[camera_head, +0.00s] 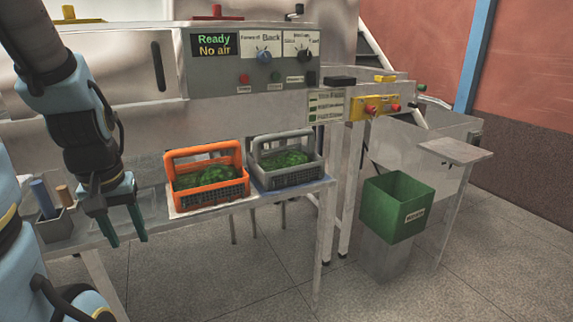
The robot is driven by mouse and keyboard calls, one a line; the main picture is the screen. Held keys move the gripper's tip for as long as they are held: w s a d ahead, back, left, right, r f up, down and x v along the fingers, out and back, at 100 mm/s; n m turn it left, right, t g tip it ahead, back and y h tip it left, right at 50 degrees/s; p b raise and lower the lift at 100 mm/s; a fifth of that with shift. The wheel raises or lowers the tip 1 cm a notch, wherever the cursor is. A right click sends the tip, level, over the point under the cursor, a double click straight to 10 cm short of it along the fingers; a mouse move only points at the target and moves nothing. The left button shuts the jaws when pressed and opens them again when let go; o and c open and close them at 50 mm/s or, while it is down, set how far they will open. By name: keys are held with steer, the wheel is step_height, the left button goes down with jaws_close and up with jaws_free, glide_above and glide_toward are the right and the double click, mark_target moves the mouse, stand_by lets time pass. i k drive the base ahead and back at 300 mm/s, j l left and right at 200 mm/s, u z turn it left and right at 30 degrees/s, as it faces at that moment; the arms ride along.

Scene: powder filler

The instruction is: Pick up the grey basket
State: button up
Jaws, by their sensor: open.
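The grey basket (289,180) stands upright on the right end of the metal table (262,196). It has a raised handle across its top and holds green contents. An orange basket (208,198) with similar green contents stands just to its left, on a white sheet. My gripper (127,242) is at the left, pointing down, with its two dark green fingers apart and nothing between them. It is left of both baskets, with the orange basket between it and the grey one.
A control panel (254,66) reading "Ready No air" stands behind the table. A green bin (397,208) stands on a pedestal to the right. A small grey holder (54,226) with cylindrical items is at the left. Open floor lies in front.

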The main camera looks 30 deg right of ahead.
mark_target(281, 167)
steer(key=l+u, duration=0.1)
steer(key=u, duration=0.6)
steer(key=k+l+u, duration=0.2)
steer(key=l+u, duration=0.15)
steer(key=k+l+u, duration=0.2)
steer(key=l+u, duration=0.2)
steer(key=k+l+u, duration=0.2)
steer(key=u, duration=0.15)
steer(key=k+l, duration=0.35)
steer(key=k, duration=0.2)
steer(key=k+l+u, duration=0.1)
steer(key=k+l, duration=0.25)
steer(key=k, duration=0.15)
steer(key=l, duration=0.35)
steer(key=i+l, duration=0.1)
steer(key=l, duration=0.25)
